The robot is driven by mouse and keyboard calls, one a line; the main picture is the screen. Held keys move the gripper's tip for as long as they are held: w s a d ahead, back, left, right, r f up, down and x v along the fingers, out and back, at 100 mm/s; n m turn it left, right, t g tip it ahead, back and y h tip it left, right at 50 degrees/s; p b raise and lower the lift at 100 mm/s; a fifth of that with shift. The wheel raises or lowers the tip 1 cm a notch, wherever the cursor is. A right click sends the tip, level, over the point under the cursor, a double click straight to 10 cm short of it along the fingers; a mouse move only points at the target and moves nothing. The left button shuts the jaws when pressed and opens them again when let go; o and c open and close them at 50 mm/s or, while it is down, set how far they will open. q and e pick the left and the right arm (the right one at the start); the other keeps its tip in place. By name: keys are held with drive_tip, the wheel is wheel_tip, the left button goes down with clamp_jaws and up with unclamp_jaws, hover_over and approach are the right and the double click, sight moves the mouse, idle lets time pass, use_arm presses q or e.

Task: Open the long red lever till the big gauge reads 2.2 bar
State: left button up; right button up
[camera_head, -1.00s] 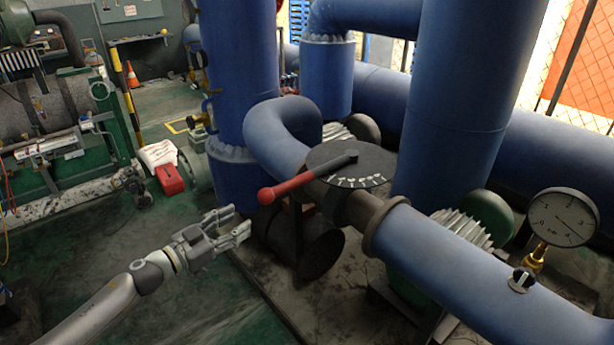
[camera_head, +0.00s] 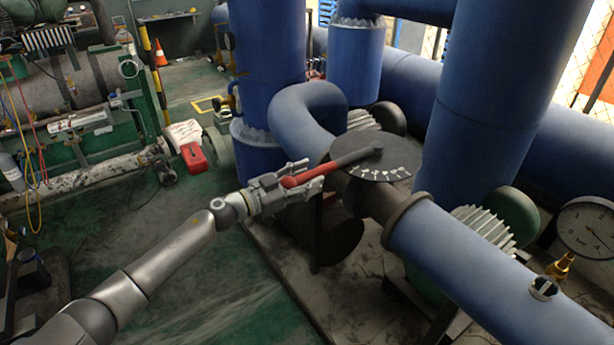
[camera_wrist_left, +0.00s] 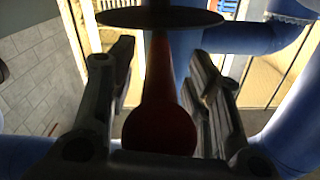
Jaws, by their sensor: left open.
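The long red lever (camera_head: 330,167) sticks out to the left from a dark round valve plate (camera_head: 365,150) with white scale marks. My left gripper (camera_head: 297,178) is open around the lever's rounded red end, one finger on each side. In the left wrist view the red lever end (camera_wrist_left: 160,125) lies between the two open fingers (camera_wrist_left: 165,95), with the plate (camera_wrist_left: 160,17) beyond. Whether a finger touches the lever cannot be told. The big gauge (camera_head: 588,228) is at the right edge, partly cut off; its reading is too small to tell. My right gripper is not in view.
A thick blue pipe (camera_head: 470,265) runs from the valve to the lower right, and large blue vertical pipes (camera_head: 268,70) stand behind. A red box (camera_head: 194,158) lies on the floor at left. The green floor (camera_head: 215,290) in front is clear.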

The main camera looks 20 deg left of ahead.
use_arm(q)
drive_tip(key=shift+w+d, duration=0.15)
drive_tip(key=shift+w, duration=0.05)
drive_tip(key=shift+c, duration=0.2)
clamp_jaws()
